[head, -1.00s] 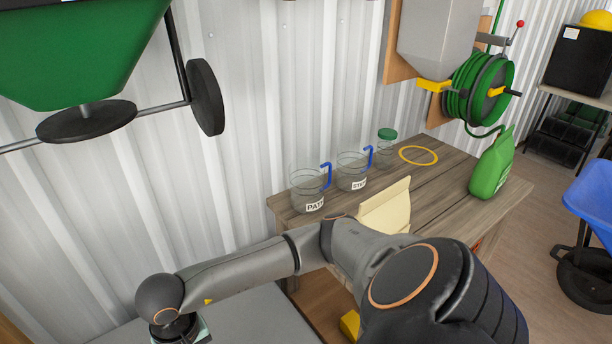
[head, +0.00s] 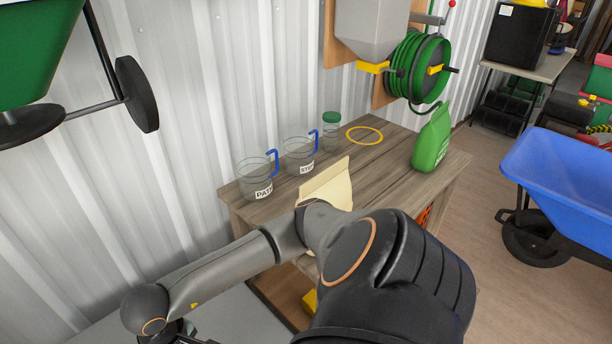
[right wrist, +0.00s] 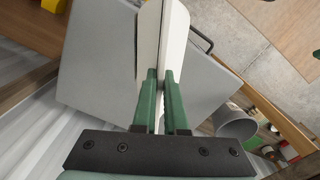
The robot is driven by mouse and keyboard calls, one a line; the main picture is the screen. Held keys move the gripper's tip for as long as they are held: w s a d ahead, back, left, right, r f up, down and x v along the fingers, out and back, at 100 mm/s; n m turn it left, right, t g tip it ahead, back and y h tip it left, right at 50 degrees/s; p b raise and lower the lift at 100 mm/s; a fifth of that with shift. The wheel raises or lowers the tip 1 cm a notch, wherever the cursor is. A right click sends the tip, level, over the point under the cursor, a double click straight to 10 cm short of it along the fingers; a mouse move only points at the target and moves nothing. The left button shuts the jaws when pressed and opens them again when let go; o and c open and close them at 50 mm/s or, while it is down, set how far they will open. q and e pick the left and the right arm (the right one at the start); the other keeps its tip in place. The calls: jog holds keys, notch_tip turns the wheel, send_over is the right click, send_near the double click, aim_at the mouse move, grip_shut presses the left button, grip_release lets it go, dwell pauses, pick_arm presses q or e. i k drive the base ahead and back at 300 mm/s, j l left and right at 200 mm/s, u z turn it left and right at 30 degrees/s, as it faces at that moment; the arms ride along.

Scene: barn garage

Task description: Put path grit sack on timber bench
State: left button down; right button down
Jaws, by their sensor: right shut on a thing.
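A cream sack (head: 327,185) stands at the near edge of the timber bench (head: 386,169) in the head view, partly hidden behind my right arm. No label shows on it, so I cannot tell which sack it is. My right gripper (right wrist: 160,80) is shut on a pale flat thing (right wrist: 171,38) in the right wrist view. I cannot tell whether that is the path grit sack. In the head view my right arm reaches to the bottom left, away from the bench, and its fingers are out of frame. My left gripper is not in view.
Two clear jugs (head: 256,180) with blue handles, a green-lidded jar (head: 331,132), a yellow ring (head: 365,135) and a green jug (head: 432,141) stand on the bench. Bare planks lie between. A blue wheelbarrow (head: 562,185) is at right; a hose reel (head: 418,67) hangs behind.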

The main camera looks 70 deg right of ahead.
aim_at(375, 180)
jog(key=k+l+u, duration=0.1)
jog(key=k, duration=0.4)
jog(key=k+l+u, duration=0.1)
jog(key=k+l, duration=0.25)
jog(key=k+l+u, duration=0.1)
jog(key=k+l, duration=0.2)
jog(key=l, duration=0.3)
jog(key=k+l+u, duration=0.1)
jog(key=k+l, duration=0.2)
jog(key=l, duration=0.3)
jog(key=k+l+u, duration=0.1)
jog(key=k+l, duration=0.2)
jog(key=l, duration=0.3)
jog(key=k+l+u, duration=0.1)
jog(key=k+l, duration=0.25)
jog(key=l, duration=0.2)
jog(key=k+l+u, duration=0.1)
jog(key=k+l, duration=0.25)
jog(key=l, duration=0.15)
